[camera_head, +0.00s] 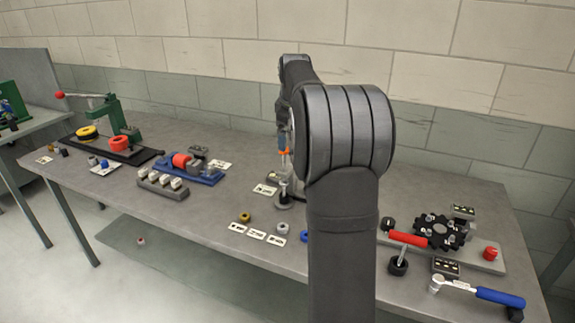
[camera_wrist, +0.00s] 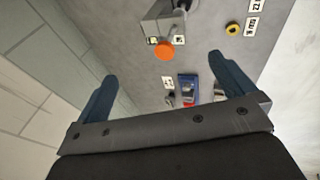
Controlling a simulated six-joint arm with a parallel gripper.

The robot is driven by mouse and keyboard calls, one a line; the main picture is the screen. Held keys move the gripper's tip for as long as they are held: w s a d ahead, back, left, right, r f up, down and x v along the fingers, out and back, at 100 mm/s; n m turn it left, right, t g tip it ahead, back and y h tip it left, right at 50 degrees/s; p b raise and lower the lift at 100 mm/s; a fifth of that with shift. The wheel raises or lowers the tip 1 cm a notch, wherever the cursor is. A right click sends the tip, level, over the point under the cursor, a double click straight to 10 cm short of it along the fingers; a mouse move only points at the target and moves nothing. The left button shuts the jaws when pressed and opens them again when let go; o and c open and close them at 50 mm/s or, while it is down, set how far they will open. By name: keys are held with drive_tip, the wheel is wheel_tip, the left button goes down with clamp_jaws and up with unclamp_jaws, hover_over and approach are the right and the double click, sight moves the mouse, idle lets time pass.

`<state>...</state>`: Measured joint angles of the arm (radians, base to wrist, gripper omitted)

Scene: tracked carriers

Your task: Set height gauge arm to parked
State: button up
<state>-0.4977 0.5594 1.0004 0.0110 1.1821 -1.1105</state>
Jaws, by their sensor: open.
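What looks to be the height gauge stands at mid-table in the head view, mostly hidden behind my arm; an orange part (camera_head: 284,152) of it shows at my arm's left edge. In the wrist view an orange round knob (camera_wrist: 164,50) sits at the end of a grey body (camera_wrist: 160,24). My gripper (camera_wrist: 162,66) is open, its two blue fingers spread to either side below the knob, with nothing between them. The knob appears beyond the fingertips; I cannot tell the exact gap. Which position the gauge arm is in cannot be told.
A blue fixture with a red part (camera_head: 187,168) and a grey block with white pieces (camera_head: 162,184) stand left of the gauge. A green lever press (camera_head: 114,128) is further left. A black gear fixture (camera_head: 440,232) and a blue-handled wrench (camera_head: 480,294) lie right. A wall runs behind.

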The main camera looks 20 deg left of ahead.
drive_tip(key=shift+v, duration=1.1)
drive_tip(key=shift+c, duration=0.4)
drive_tip(key=shift+d+f, duration=0.15)
drive_tip(key=c, duration=0.4)
drive_tip(key=d+f+m, duration=0.1)
drive_tip(key=w+f+m, duration=0.1)
drive_tip(key=d+f+m, duration=0.1)
drive_tip(key=shift+w+d+f, duration=0.3)
drive_tip(key=shift+w+d, duration=0.05)
drive_tip(key=shift+w, duration=0.05)
drive_tip(key=c, duration=0.7)
drive_tip(key=shift+o, duration=0.2)
drive_tip(key=w+d+f+m+y, duration=0.1)
drive_tip(key=w+d+f+m, duration=0.1)
drive_tip(key=d+f+m, duration=0.4)
drive_tip(key=shift+g, duration=0.4)
drive_tip(key=x, duration=1.8)
drive_tip(key=shift+w+a, duration=0.1)
drive_tip(key=shift+a, duration=0.25)
drive_tip(key=shift+r, duration=0.1)
drive_tip(key=shift+c, duration=0.2)
